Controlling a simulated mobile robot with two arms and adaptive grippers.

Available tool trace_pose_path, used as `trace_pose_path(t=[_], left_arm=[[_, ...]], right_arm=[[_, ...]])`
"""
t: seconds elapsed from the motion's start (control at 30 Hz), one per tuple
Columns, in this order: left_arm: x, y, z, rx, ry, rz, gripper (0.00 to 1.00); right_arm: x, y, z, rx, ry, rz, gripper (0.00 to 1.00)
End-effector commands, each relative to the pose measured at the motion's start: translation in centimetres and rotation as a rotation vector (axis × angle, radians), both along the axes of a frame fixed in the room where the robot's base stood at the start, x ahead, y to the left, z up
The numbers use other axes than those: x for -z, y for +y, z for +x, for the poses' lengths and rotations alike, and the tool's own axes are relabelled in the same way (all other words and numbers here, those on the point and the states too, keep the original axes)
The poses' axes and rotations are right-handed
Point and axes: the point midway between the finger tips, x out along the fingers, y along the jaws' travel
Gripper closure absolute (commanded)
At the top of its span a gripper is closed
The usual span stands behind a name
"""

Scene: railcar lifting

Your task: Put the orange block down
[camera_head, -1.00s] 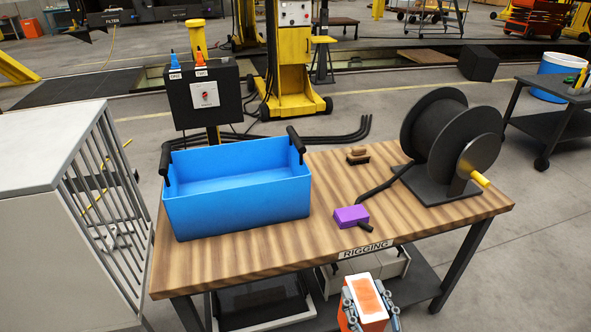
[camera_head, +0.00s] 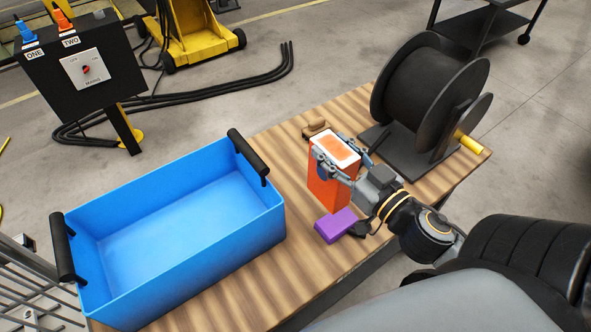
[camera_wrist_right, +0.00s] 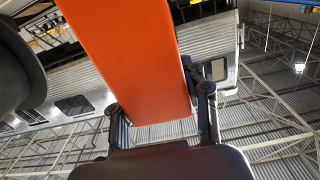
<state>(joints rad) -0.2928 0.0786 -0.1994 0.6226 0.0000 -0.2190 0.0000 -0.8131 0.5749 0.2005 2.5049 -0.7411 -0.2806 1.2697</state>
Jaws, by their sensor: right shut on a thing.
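The orange block (camera_head: 324,184) has a white top with an orange patch. It is upright over the wooden table, between the blue bin and the cable reel. My right gripper (camera_head: 345,161) is shut on the block near its top, with a finger on either side. In the right wrist view the block (camera_wrist_right: 137,60) fills the middle, between the fingers of the gripper (camera_wrist_right: 160,118). Whether the block's underside touches the table cannot be told. My left gripper is not in view.
An empty blue bin (camera_head: 185,285) with black handles stands on the table (camera_head: 252,305) at left. A purple block (camera_head: 335,225) lies just in front of the orange block. A brown-topped item (camera_head: 315,127) lies behind it. The black reel (camera_head: 425,85) stands at right.

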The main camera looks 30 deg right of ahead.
Motion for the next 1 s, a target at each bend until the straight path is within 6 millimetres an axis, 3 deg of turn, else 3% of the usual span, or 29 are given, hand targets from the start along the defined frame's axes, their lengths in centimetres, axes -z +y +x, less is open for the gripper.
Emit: trace_pose_path(t=[0.23, 0.47, 0.6, 1.0], left_arm=[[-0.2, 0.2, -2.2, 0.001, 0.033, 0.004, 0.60], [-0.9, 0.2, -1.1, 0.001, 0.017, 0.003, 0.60], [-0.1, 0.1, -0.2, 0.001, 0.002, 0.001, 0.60], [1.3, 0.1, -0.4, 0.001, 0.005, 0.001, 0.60]], right_arm=[[1.3, -1.2, 4.3, -0.001, -0.006, -0.006, 1.00], [3.7, -2.5, 9.3, 0.001, -0.006, -0.005, 1.00], [6.9, -3.1, 11.2, 0.004, -0.005, -0.002, 1.00], [10.7, -3.6, 13.5, 0.001, -0.003, 0.000, 1.00]])
